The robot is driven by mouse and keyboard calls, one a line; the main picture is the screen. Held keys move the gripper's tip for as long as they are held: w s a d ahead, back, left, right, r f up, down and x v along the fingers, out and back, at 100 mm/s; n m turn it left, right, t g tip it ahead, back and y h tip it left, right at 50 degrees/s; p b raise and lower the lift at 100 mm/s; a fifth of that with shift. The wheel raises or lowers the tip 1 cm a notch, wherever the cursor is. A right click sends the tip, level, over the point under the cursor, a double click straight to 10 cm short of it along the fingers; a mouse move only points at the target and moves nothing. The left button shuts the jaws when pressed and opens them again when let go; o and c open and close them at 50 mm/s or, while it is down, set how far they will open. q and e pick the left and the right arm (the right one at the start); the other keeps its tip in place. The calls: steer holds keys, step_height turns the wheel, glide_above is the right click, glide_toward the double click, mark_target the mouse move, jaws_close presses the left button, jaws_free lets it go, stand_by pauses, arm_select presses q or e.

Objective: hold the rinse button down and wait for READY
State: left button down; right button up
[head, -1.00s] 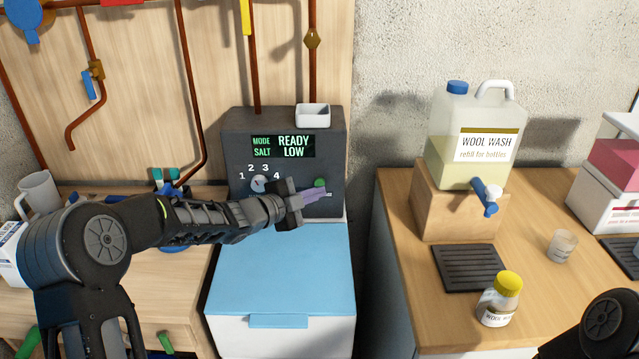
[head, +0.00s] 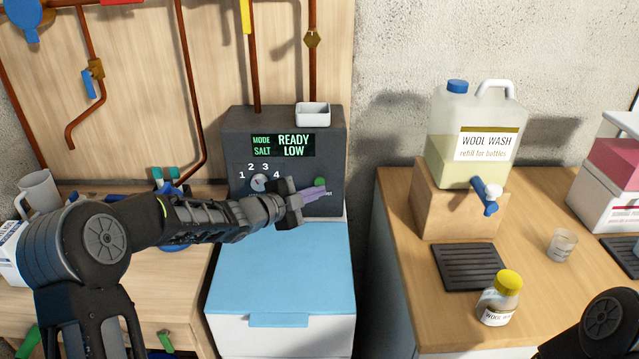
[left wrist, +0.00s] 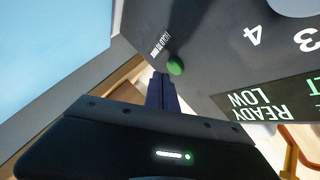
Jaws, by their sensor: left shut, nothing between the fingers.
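The dark control box (head: 240,140) stands behind a blue-lidded white chest. Its display (head: 283,145) reads MODE READY and SALT LOW; READY and LOW also show in the left wrist view (left wrist: 255,103). The round green button (head: 320,182) is on the box's front, right of the numbered dial (head: 259,184). My left gripper (head: 317,192) is shut and empty, its fingertips right at the green button. In the left wrist view the button (left wrist: 176,67) shows just beyond the fingertips; I cannot tell whether they touch or press it. My right gripper is out of view.
A small white dish (head: 313,115) sits on top of the box. The blue lid (head: 280,268) lies below my left forearm. On the right counter are a wool wash canister (head: 470,135), a yellow-capped bottle (head: 499,300) and a black drip tray (head: 468,267). Copper pipes run behind.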

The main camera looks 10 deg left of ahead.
arm_select(q)
steer(key=shift+w, duration=0.2)
stand_by(0.6)
steer(key=shift+w+a, duration=0.1)
steer(key=shift+w, duration=0.15)
steer(key=shift+w+a+p, duration=0.1)
steer(key=shift+w+p, duration=0.25)
steer(key=shift+p, duration=0.15)
stand_by(0.5)
stand_by(1.2)
steer(key=shift+s+d+b, duration=0.2)
steer(key=shift+s+b, duration=0.4)
steer(key=shift+s, duration=0.2)
steer(key=s+b, duration=0.1)
steer(key=s, duration=0.1)
steer(key=s+d+b, duration=0.1)
steer(key=s, duration=0.1)
steer(key=shift+s+d+b, duration=0.1)
steer(key=shift+s+b, duration=0.25)
steer(key=shift+s, duration=0.05)
